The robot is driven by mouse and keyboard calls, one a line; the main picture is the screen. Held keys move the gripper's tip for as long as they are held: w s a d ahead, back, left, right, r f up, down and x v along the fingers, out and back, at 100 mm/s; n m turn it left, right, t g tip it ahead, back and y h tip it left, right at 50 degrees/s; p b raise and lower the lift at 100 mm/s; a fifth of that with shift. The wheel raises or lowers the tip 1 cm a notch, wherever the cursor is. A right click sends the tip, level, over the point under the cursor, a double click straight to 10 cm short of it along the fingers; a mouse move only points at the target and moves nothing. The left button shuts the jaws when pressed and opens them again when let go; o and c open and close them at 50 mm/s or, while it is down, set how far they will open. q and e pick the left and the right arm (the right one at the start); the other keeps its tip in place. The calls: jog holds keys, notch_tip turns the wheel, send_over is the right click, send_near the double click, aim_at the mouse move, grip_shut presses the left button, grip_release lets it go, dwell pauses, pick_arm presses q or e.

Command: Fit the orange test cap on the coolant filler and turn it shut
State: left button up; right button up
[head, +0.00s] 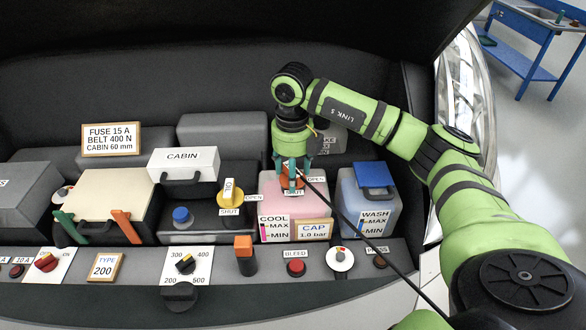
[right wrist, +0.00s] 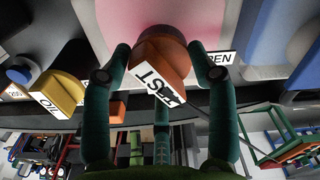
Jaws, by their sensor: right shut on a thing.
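The orange test cap (head: 290,183) is in my right gripper (head: 292,170), which points down over the pink coolant tank (head: 273,198) marked COOL. In the right wrist view the fingers are closed around the orange cap (right wrist: 165,60), which carries a TEST tag (right wrist: 158,84). The cap sits at the top of the tank, where the coolant filler is hidden under it and the fingers. I cannot tell whether it is seated. OPEN and SHUT labels show beside it. A thin black line runs from the cap toward the lower right. My left gripper is not in view.
The washer tank (head: 355,209) with a blue lid stands close on the right. The yellow oil cap (head: 231,193) and a white CABIN box (head: 184,164) are on the left. A front panel holds the BLEED knob (head: 296,267) and an orange-topped handle (head: 244,247).

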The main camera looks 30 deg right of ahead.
jog(key=shift+w+m, duration=0.1)
jog(key=shift+m, duration=0.6)
jog(key=shift+r, duration=0.1)
jog(key=shift+m, duration=0.3)
jog(key=o, duration=1.7)
jog(key=shift+m, duration=0.3)
notch_tip(320, 180, up, 12)
jog(key=shift+f, duration=0.1)
